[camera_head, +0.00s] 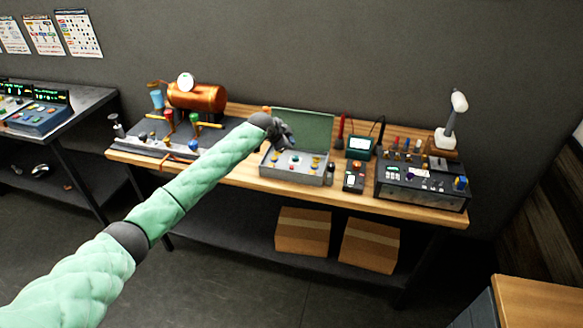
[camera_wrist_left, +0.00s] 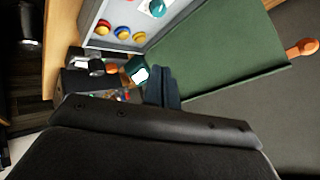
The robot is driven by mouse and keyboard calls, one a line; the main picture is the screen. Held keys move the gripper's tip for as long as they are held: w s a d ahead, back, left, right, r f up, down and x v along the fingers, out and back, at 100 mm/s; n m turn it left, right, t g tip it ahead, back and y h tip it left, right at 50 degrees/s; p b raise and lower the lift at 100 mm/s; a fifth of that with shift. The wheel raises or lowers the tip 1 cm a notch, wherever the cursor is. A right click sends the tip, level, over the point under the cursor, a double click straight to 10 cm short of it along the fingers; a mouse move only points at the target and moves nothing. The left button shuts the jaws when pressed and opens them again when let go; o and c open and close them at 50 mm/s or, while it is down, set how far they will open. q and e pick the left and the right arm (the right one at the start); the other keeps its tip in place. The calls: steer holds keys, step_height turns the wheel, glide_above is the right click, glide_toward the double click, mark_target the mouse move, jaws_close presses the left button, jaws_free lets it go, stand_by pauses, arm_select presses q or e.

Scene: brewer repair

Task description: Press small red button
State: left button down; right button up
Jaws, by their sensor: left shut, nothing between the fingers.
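A grey control box (camera_head: 292,175) with an open green lid (camera_head: 305,125) stands mid-bench. Its panel carries several small coloured buttons and a teal knob (camera_wrist_left: 157,8). In the left wrist view a small red button (camera_wrist_left: 103,23) sits near the panel's edge, beside yellow and blue ones. My left gripper (camera_head: 287,138) is above the back of the box, near the lid, apart from the buttons. Its dark fingers (camera_wrist_left: 163,85) are shut and empty. My right gripper is out of view.
A small black box with an orange-red button (camera_head: 356,165) stands right of the control box. A dark device (camera_head: 420,190) is further right. A copper tank (camera_head: 197,96) and levers are at left. Cardboard boxes (camera_head: 303,232) rest on the shelf below.

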arm_select(q)
steer(key=shift+f+m, duration=0.1)
steer(key=shift+m, duration=0.4)
